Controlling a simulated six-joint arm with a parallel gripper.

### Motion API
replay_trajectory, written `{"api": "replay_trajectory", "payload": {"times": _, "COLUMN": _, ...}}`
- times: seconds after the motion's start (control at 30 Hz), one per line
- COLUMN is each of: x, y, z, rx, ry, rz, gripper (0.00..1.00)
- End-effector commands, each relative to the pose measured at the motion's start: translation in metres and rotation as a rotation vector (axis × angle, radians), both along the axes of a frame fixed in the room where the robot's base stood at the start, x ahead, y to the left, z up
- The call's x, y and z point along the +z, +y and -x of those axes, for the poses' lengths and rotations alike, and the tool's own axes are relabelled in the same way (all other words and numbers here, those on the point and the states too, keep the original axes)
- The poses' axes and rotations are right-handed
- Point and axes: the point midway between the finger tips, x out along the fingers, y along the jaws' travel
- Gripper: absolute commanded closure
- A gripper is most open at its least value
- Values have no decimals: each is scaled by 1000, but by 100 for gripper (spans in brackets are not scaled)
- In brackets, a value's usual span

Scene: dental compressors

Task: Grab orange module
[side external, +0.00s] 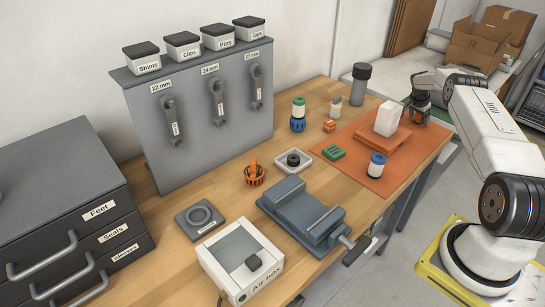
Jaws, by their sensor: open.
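Several orange things show, and I cannot tell for sure which is the module. A small orange block (329,126) sits on the wooden bench, left of the orange mat (365,182). A larger flat orange piece (378,152) lies on the mat with a white upright block (388,118) on it. An orange basket-like part (254,175) stands farther left on the bench. My gripper (414,118) is at the far right end of the bench, to the right of the white block. It is open; its fingers are small and dark here, and nothing clearly shows between them.
A blue-and-white cylinder (376,165) stands on the mat. A green part (333,152), a white tray (294,159), and a green-white-blue cylinder (298,115) are nearby. A dark canister (360,85) stands behind the mat. A grey vise (303,212) occupies the front.

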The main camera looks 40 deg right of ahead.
Motion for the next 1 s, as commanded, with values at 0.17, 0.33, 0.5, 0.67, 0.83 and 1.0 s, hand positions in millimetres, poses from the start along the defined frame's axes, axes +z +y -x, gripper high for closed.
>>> {"api": "replay_trajectory", "payload": {"times": 0.17, "x": 0, "y": 0, "z": 0, "rx": 0, "ry": 0, "rz": 0, "gripper": 15}}
{"api": "replay_trajectory", "payload": {"times": 0.33, "x": 0, "y": 0, "z": 0, "rx": 0, "ry": 0, "rz": 0, "gripper": 50}}
{"api": "replay_trajectory", "payload": {"times": 0.5, "x": 0, "y": 0, "z": 0, "rx": 0, "ry": 0, "rz": 0, "gripper": 100}}
{"api": "replay_trajectory", "payload": {"times": 0.67, "x": 0, "y": 0, "z": 0, "rx": 0, "ry": 0, "rz": 1, "gripper": 100}}
{"api": "replay_trajectory", "payload": {"times": 0.83, "x": 1, "y": 0, "z": 0, "rx": 0, "ry": 0, "rz": 1, "gripper": 100}}
{"api": "replay_trajectory", "payload": {"times": 1.0, "x": 7, "y": 0, "z": 0, "rx": 0, "ry": -1, "rz": 1, "gripper": 100}}
